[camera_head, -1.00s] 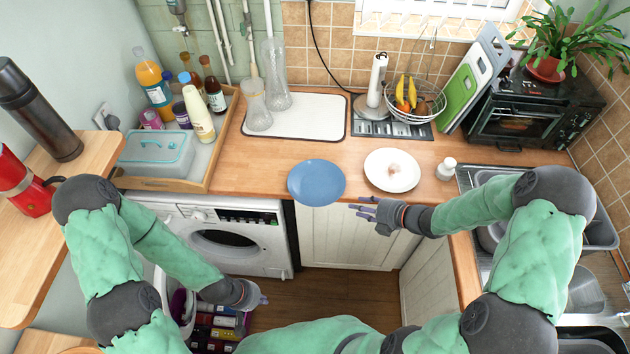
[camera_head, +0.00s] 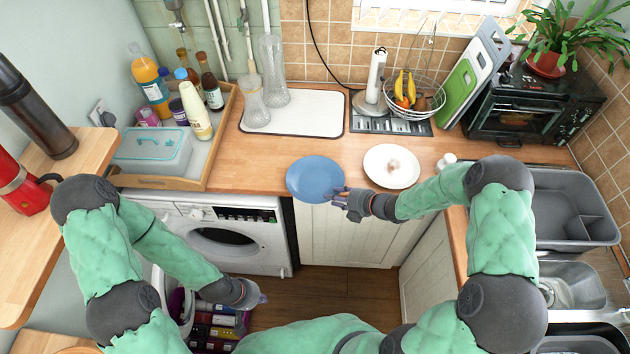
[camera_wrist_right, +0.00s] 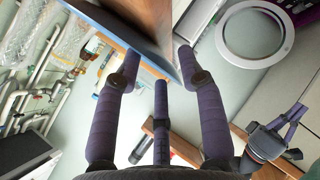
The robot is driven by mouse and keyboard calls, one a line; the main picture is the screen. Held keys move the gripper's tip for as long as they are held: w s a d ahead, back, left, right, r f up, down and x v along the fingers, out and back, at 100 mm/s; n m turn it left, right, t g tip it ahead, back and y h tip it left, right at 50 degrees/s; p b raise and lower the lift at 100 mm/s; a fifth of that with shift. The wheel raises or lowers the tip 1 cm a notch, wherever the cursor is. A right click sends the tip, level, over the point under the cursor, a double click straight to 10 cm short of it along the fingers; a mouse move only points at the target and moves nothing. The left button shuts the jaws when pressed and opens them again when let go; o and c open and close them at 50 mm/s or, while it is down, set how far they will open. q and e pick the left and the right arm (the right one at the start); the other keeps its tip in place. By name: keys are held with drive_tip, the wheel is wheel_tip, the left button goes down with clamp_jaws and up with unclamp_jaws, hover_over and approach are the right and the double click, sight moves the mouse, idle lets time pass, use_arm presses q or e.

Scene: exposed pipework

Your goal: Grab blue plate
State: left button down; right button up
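The blue plate (camera_head: 315,178) lies flat at the front edge of the wooden counter, its near rim reaching past the edge. My right gripper (camera_head: 338,193) is open at the plate's right front rim. In the right wrist view its purple fingers (camera_wrist_right: 159,62) are spread apart, and a dark blue surface, seemingly the plate (camera_wrist_right: 120,28), lies close to the fingertips. I cannot tell whether they touch it. My left gripper (camera_head: 261,298) hangs low in front of the washing machine, empty; its fingers look apart in the right wrist view (camera_wrist_right: 293,135).
A wooden tray (camera_head: 205,175) with bottles is at left. The counter (camera_head: 250,160) behind the blue plate is clear.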

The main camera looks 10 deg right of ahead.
drive_tip(key=shift+w+a, duration=0.1)
clamp_jaws()
idle(0.5)
